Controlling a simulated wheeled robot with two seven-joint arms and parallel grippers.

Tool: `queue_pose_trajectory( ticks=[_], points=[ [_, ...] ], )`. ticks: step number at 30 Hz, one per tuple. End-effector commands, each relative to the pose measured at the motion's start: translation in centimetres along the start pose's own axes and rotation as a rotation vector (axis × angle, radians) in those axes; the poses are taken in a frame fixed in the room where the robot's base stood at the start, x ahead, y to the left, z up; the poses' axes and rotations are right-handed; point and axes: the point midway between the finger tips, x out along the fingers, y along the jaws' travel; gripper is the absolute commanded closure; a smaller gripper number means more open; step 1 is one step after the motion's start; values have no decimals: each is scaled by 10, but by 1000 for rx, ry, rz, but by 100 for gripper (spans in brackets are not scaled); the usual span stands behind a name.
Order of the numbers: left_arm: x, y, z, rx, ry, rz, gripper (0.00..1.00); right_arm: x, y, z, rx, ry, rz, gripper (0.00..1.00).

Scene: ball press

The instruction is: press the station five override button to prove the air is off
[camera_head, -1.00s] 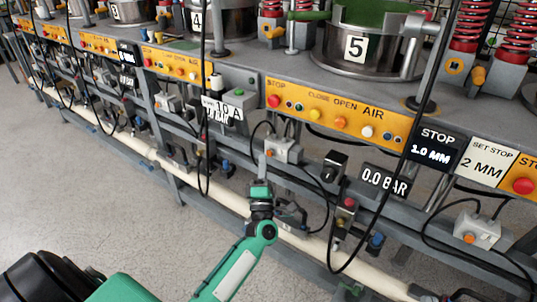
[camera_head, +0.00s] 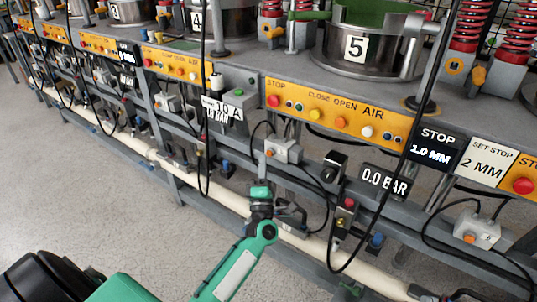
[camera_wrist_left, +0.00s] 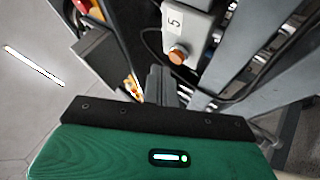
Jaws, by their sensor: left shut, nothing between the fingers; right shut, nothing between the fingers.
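The station five override box (camera_head: 283,151) is a small grey box under the orange control panel, with an orange button (camera_head: 269,152) on its left face. In the left wrist view the box (camera_wrist_left: 186,28) bears a 5, and its orange button (camera_wrist_left: 178,55) shows clearly, uncovered. My left gripper (camera_head: 262,163) is shut and empty, just below and left of the box. In the left wrist view its grey fingers (camera_wrist_left: 160,82) point up toward the button's lower left, and I see no contact. My right gripper is not in view.
The station five panel (camera_head: 340,118) has stop, close, open and air buttons. A display (camera_head: 385,181) reads 0.0 BAR. Black cables hang around the box. A grey rail and a pale pipe (camera_head: 232,200) run below. Another box with an orange button (camera_head: 478,232) stands at right.

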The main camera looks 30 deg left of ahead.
Motion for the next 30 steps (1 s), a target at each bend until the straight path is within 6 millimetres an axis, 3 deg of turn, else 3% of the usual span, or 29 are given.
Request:
queue_pose_trajectory(
  ticks=[30],
  points=[
    [9,-6,6,0,0,0,100,-1,0,2,1,0,1,100]
  ],
)
